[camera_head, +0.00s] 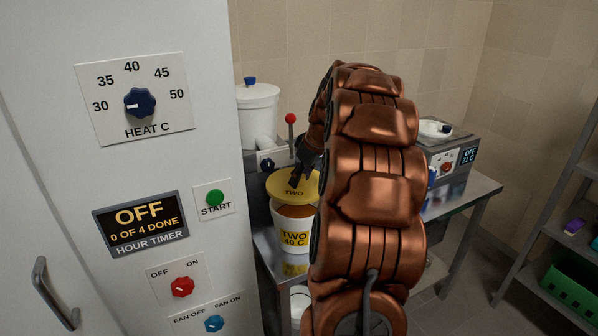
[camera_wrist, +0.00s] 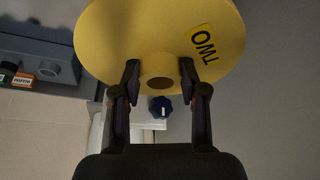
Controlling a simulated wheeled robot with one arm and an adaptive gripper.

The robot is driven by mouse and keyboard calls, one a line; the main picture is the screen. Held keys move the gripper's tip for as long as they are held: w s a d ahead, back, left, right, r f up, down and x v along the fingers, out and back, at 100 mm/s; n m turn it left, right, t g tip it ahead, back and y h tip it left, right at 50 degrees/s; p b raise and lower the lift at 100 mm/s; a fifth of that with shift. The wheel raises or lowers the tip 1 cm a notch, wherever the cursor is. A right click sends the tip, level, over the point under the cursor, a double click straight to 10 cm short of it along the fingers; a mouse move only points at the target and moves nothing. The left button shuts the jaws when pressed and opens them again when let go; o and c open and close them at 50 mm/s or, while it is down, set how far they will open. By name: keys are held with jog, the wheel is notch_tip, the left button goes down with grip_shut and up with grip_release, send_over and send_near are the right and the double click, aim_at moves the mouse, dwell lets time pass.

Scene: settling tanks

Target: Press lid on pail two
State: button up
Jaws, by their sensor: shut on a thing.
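The yellow lid (camera_head: 281,187) marked TWO is held by my gripper (camera_head: 304,170) over pail two. In the wrist view the lid (camera_wrist: 115,40) fills the top, with its round knob between the fingers of my gripper (camera_wrist: 160,78). Pail two (camera_head: 290,240) is white, labelled TWO 40 C, and stands upright on the metal bench. Its amber contents show below the lid's front edge, so the lid is raised above the rim there. My arm hides the pail's right side.
A tall white cabinet (camera_head: 60,160) with dials stands close on the left. A white tank (camera_head: 259,115) and a red-knobbed lever (camera_head: 291,119) are behind the pail. A grey device (camera_head: 455,150) sits on the bench (camera_head: 470,192) at right. A shelf with a green crate (camera_head: 572,285) stands far right.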

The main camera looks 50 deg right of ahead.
aim_at(305, 186)
notch_tip(305, 186, down, 2)
jog(key=shift+f, duration=0.1)
jog(key=shift+f+b, duration=0.85)
jog(key=shift+f, duration=0.35)
jog(key=shift+s+b, duration=0.2)
jog(key=shift+b, duration=0.55)
dwell(1.0)
jog(key=shift+f+b, duration=0.55)
jog(key=shift+b, duration=0.6)
dwell(1.7)
dwell(0.3)
jog(key=o, duration=1.7)
jog(key=shift+r, duration=0.1)
